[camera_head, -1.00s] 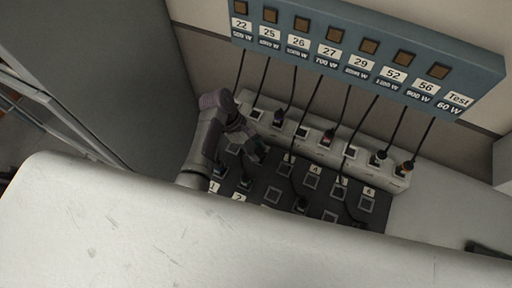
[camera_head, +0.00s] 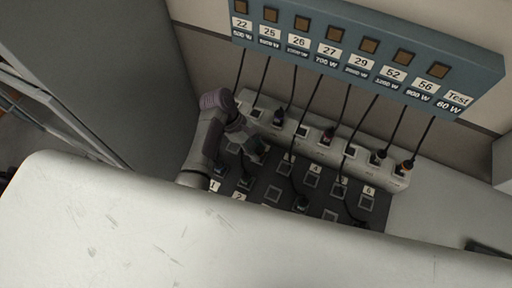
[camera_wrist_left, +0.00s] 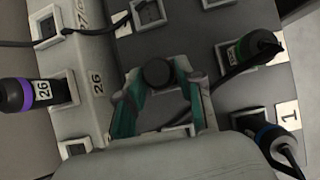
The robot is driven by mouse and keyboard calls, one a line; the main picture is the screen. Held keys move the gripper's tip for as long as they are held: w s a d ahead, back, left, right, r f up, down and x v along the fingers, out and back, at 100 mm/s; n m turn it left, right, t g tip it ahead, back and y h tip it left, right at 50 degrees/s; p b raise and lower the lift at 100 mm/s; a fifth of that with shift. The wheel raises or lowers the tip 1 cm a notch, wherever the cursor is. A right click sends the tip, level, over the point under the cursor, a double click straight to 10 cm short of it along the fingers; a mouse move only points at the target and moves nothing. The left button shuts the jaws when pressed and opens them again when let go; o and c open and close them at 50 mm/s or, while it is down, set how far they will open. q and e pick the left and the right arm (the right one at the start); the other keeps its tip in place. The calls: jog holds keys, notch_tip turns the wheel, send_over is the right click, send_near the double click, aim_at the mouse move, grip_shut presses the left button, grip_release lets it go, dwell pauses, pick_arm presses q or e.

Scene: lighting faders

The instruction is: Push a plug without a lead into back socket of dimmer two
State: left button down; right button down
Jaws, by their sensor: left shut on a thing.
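My left gripper (camera_head: 260,153) is over the dark socket panel (camera_head: 287,180), in its back left part. In the left wrist view my left gripper (camera_wrist_left: 160,96) is shut on a black round plug (camera_wrist_left: 157,73), and I see no lead on it. The label 2 (camera_head: 239,197) is at the panel's front left, beside the label 1 (camera_head: 214,186). In the wrist view a socket (camera_wrist_left: 180,131) shows partly behind the fingers. Whether the held plug touches a socket cannot be told. My right gripper is not in view.
A white socket strip (camera_head: 310,140) with several leaded plugs runs behind the panel. Leads hang from the blue board (camera_head: 400,55). Near my fingers are green-ringed (camera_wrist_left: 252,48), blue-ringed (camera_wrist_left: 272,138) and purple-ringed (camera_wrist_left: 20,95) plugs. A white surface (camera_head: 220,240) fills the front.

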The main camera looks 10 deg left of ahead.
pick_arm(q)
jog(key=shift+s+f, duration=0.2)
jog(key=shift+f, duration=0.05)
jog(key=c, duration=1)
grip_release()
jog(key=o, duration=0.3)
jog(key=shift+w, duration=0.15)
jog(key=shift+o, duration=0.2)
jog(key=shift+r, duration=0.1)
jog(key=v, duration=1.2)
